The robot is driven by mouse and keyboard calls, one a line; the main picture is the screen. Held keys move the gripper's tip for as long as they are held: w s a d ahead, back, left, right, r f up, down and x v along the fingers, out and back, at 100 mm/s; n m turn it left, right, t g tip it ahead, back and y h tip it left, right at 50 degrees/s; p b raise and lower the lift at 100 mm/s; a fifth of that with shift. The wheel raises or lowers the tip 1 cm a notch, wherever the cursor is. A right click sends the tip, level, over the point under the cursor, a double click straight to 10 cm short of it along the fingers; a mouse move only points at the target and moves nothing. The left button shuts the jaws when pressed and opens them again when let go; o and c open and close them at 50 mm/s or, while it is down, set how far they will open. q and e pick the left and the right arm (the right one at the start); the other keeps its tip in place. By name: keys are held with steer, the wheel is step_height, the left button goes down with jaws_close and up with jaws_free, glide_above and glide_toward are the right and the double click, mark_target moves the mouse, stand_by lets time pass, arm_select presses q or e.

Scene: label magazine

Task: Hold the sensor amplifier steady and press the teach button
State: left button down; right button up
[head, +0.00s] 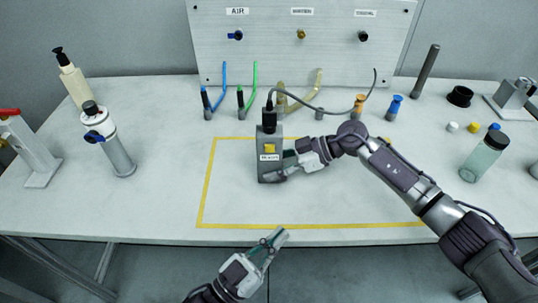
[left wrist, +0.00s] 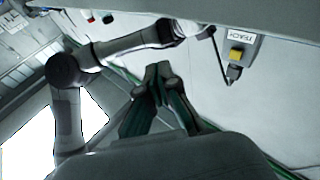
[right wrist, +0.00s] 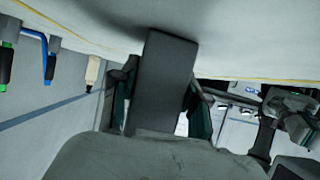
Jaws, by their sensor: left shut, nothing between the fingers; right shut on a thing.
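The sensor amplifier (head: 266,168) is a dark grey box inside the yellow outline on the table, with a cable at its far end. Its yellow teach button (head: 269,148) faces up, above a white label; the button (left wrist: 236,54) and the TEACH label also show in the left wrist view. My right gripper (head: 283,167) is shut on the amplifier from the right; in the right wrist view the amplifier body (right wrist: 164,80) sits between the fingers. My left gripper (head: 277,237) is shut and empty at the table's front edge, apart from the amplifier and nearer the front.
A grey panel (head: 300,60) with an AIR label stands at the back. A filter unit (head: 112,145) stands at left, a green jar (head: 484,158) at right. The front half of the yellow outline is clear.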

arm_select(q)
steer(key=w+a+r+m+t+y, duration=0.15)
steer(key=w+r+t, duration=0.25)
steer(key=r, duration=0.4)
glide_toward(279, 140)
steer(key=shift+n, duration=0.25)
steer(key=shift+s+d+x, duration=0.15)
steer(key=shift+x, duration=0.9)
steer(key=shift+s+d+x, duration=0.15)
steer(key=shift+x, duration=0.95)
steer(key=shift+r, duration=0.15)
steer(key=shift+w, duration=0.45)
steer(key=shift+w, duration=0.3)
steer(key=shift+s, duration=0.8)
